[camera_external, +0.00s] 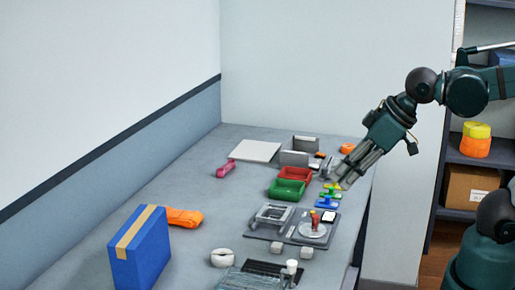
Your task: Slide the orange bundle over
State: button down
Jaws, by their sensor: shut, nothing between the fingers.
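An orange bundle (184,216) lies flat on the grey table, just behind and to the right of the blue box (141,248). It looks like folded strap, and its left end is partly hidden by the box. A smaller orange thing (347,149) lies at the table's far right, too small to make out. My gripper (346,183) is at the right side of the table, pointing down and left. It is shut and empty, far to the right of the orange bundle.
A red bin (295,175) and a green bin (286,190) stand mid-table, left of my gripper. A dark tray (308,228) with small items lies in front of them. A white roll (223,258) sits near the front. The table between the bundle and the pink thing (225,167) is clear.

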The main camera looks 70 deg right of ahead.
aim_at(178, 217)
jog(key=w+a+r+n+g+p, duration=0.1)
jog(key=w+r+n+p, duration=0.15)
jog(key=w, duration=0.65)
jog(key=w+a+r+n+g+p, duration=0.15)
jog(key=w+n, duration=0.25)
jog(key=w, duration=0.4)
jog(key=w+a+r+n+g+p, duration=0.1)
jog(key=w+r+n+p, duration=0.15)
jog(key=w, duration=0.65)
jog(key=w+a+f+n+g+p, duration=0.1)
jog(key=w+a+f+n+p, duration=0.1)
jog(key=w+f, duration=0.5)
jog(key=w+a+f+n+g+p, duration=0.2)
jog(key=w+f+n, duration=0.4)
jog(key=w, duration=0.8)
notch_tip(178, 217, down, 2)
jog(key=shift+a+f+n+p, duration=0.25)
jog(key=shift+a+p, duration=0.55)
jog(key=shift+a, duration=0.45)
jog(key=shift+w+g, duration=0.1)
jog(key=shift+g, duration=0.15)
notch_tip(178, 217, down, 10)
jog(key=shift+f+b, duration=0.1)
jog(key=shift+b, duration=0.2)
jog(key=d, duration=0.2)
jog(key=shift+d+r, duration=0.2)
jog(key=shift+d, duration=0.8)
